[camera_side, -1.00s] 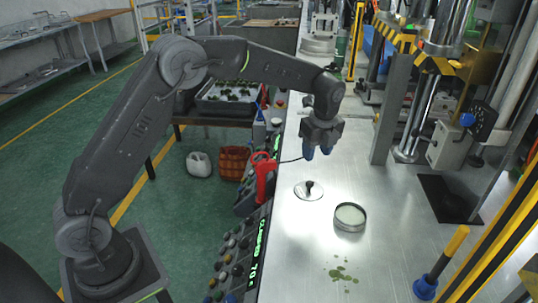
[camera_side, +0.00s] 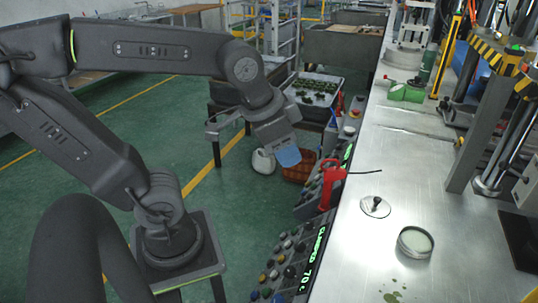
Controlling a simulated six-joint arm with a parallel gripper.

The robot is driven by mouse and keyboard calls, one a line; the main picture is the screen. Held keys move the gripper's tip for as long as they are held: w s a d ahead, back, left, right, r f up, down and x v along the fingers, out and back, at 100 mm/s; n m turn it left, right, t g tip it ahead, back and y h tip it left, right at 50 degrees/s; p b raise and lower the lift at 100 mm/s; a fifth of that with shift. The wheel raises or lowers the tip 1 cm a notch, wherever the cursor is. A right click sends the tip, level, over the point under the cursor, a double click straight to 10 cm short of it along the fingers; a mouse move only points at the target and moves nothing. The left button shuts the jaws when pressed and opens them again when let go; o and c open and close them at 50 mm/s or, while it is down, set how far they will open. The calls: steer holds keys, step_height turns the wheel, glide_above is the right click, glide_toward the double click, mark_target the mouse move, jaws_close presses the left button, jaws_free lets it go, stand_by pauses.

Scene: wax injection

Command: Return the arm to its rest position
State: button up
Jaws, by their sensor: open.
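My gripper (camera_side: 288,157) hangs off the left side of the metal table (camera_side: 400,150), above the floor and left of the red oil can. It is open and empty, with a blue fingertip pad showing; the gap between the fingers is hard to see from this side. My arm is folded back, with its upper link running across the top left. A round lid with a dark knob (camera_side: 376,206) lies flat on the table. An open round tin (camera_side: 415,242) with pale contents stands just right of and nearer than it. My gripper is apart from both.
The red oil can (camera_side: 333,182) stands at the table's left edge, its thin spout pointing right. A button panel (camera_side: 285,265) runs along that edge. A white jug (camera_side: 263,163) and an orange basket (camera_side: 299,168) are on the floor.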

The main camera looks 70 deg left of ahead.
steer(key=s, duration=0.1)
steer(key=s+f+n, duration=0.1)
steer(key=s+n, duration=0.1)
steer(key=shift+f+t, duration=0.25)
steer(key=shift+t, duration=0.05)
